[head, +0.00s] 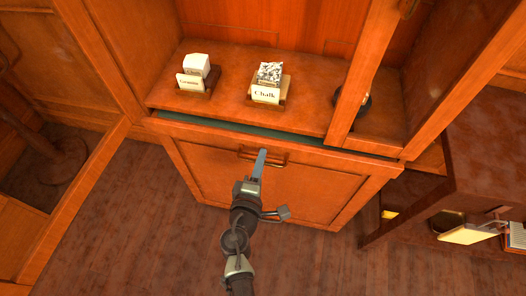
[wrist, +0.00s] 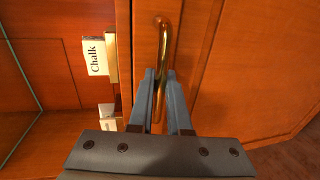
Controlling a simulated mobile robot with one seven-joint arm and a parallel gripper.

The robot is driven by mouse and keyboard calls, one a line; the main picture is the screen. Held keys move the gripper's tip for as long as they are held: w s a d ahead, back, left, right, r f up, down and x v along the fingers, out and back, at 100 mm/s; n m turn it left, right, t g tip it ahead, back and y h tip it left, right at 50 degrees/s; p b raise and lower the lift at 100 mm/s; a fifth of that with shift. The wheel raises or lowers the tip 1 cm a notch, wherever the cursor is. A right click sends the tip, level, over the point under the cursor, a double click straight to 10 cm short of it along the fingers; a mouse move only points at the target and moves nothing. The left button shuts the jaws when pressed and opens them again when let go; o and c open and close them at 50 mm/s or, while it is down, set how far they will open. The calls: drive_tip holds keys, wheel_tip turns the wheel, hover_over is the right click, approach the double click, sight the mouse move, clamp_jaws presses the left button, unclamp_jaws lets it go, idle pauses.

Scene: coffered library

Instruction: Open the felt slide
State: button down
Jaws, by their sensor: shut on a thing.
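The felt slide shows in the head view as a narrow dark green strip (head: 240,130) between the shelf edge and the wooden front (head: 200,139). A brass bar handle (head: 276,163) sits on that front; in the wrist view the handle (wrist: 162,38) runs up from between the fingers. My gripper (head: 261,154) is shut on the handle, with one finger on each side of it in the wrist view (wrist: 160,76). Most of the felt surface is hidden under the shelf.
On the shelf above stand a holder labelled Chalk (head: 265,96) and another small labelled holder (head: 191,82) with a white block. An open wooden door (head: 75,190) is at left. A dark desk (head: 475,150) stands at right. The floor (head: 150,225) in front is clear.

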drive_tip(key=f+b+v, duration=0.3)
drive_tip(key=v, duration=1.3)
drive_tip(key=shift+s+a+f, duration=0.2)
drive_tip(key=shift+s, duration=0.3)
drive_tip(key=c, duration=1.2)
unclamp_jaws()
drive_tip(key=shift+o, duration=0.2)
drive_tip(key=v, duration=1.3)
